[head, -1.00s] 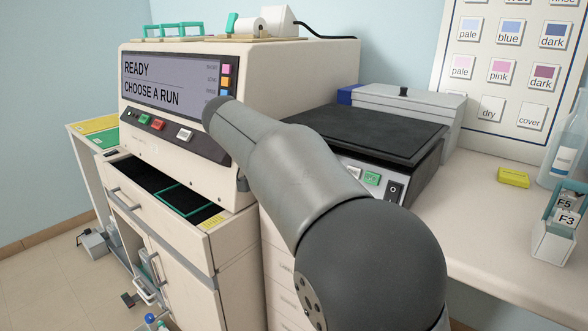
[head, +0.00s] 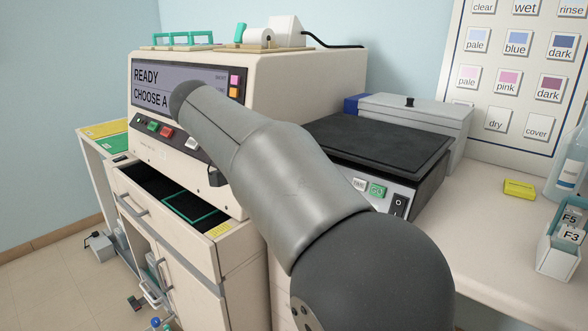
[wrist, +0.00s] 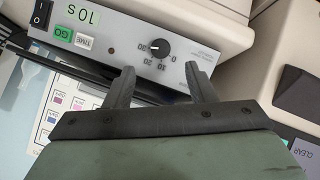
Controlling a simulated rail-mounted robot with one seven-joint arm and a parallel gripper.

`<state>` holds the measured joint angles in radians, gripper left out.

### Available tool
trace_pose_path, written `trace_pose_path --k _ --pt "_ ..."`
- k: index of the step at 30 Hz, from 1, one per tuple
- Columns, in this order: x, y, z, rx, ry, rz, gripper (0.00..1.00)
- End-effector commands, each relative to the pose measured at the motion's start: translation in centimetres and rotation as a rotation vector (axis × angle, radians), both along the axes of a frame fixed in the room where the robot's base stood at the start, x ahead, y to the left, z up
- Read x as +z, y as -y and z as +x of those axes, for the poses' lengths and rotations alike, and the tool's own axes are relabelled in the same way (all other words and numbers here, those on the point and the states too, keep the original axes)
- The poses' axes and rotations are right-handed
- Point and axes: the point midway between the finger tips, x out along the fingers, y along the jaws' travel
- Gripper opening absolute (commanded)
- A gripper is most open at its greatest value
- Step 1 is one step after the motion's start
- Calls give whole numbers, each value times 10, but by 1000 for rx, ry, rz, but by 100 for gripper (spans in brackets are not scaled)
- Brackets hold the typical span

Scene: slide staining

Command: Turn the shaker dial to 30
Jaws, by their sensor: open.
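The shaker (head: 385,135) is a black-topped unit with a grey front panel on the counter in the head view. My arm hides the dial there. In the wrist view, seen upside down, the black round dial (wrist: 160,47) sits on the shaker's panel (wrist: 205,55), with 0, 10, 20 and 30 around it. Its white mark is on the left side, towards the 30 label. My gripper (wrist: 160,71) is open and empty. Its fingertips are apart, on the near side of the dial, and do not surround it. The head view hides my gripper.
A green "10 S" label (wrist: 82,15), a GO button (wrist: 64,34), a TIME button (wrist: 85,42) and a black switch (wrist: 40,15) share the panel. The stainer (head: 270,85) stands left of the shaker. A grey lidded box (head: 415,115) is behind it.

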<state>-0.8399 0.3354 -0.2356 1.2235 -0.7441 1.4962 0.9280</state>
Motion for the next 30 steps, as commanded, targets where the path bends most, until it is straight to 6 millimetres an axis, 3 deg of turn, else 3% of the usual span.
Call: trace_pose_path --k 1,6,15,26,30 --pt "13 -8 -7 3 1 1 50" --pt "38 -29 -26 3 1 0 50" --pt "61 -49 -44 1 -1 0 50" --pt "62 -49 -45 0 -1 0 50" --pt "65 -26 -42 15 -60 3 50"
